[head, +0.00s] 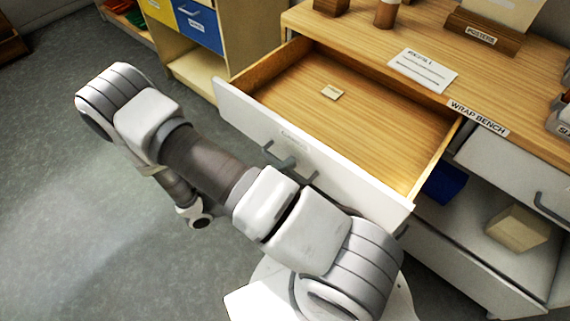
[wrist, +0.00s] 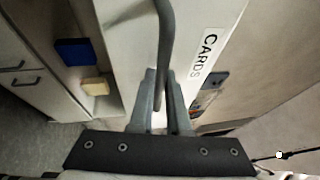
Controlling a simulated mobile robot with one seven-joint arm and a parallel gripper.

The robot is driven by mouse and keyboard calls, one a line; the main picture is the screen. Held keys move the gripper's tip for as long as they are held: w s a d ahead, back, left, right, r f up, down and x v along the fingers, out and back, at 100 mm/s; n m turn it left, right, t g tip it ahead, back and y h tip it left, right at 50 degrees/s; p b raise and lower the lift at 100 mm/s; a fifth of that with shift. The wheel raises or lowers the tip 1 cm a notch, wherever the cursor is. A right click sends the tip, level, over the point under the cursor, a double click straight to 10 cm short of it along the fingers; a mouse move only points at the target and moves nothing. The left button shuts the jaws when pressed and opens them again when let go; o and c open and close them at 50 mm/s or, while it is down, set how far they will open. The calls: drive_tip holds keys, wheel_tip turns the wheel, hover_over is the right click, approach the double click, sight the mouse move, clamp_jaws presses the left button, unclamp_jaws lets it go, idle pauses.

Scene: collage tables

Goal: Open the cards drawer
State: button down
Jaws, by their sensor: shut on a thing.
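The cards drawer (head: 235,109) is pulled well out of the wrap bench in the head view. Its white front bears a label, which reads CARDS in the wrist view. In the wrist view my gripper (wrist: 160,78) is shut on the drawer's grey bar handle (wrist: 166,30), with a finger on each side. In the head view part of the handle (head: 281,163) shows, but my arm hides my gripper.
The bench top (head: 370,35) holds a paper note (head: 423,71), a posters holder (head: 486,37) and wooden containers. An open shelf below holds a blue block (head: 445,184) and a beige block (head: 517,228). A cabinet with coloured drawers (head: 199,22) stands at the back left.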

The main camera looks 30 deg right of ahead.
drive_tip(key=c, duration=1.2)
unclamp_jaws()
drive_tip(key=shift+w, duration=0.1)
drive_tip(key=shift+o, duration=0.2)
drive_tip(key=shift+a, duration=0.1)
drive_tip(key=a+f, duration=0.3)
drive_tip(key=a, duration=1.4)
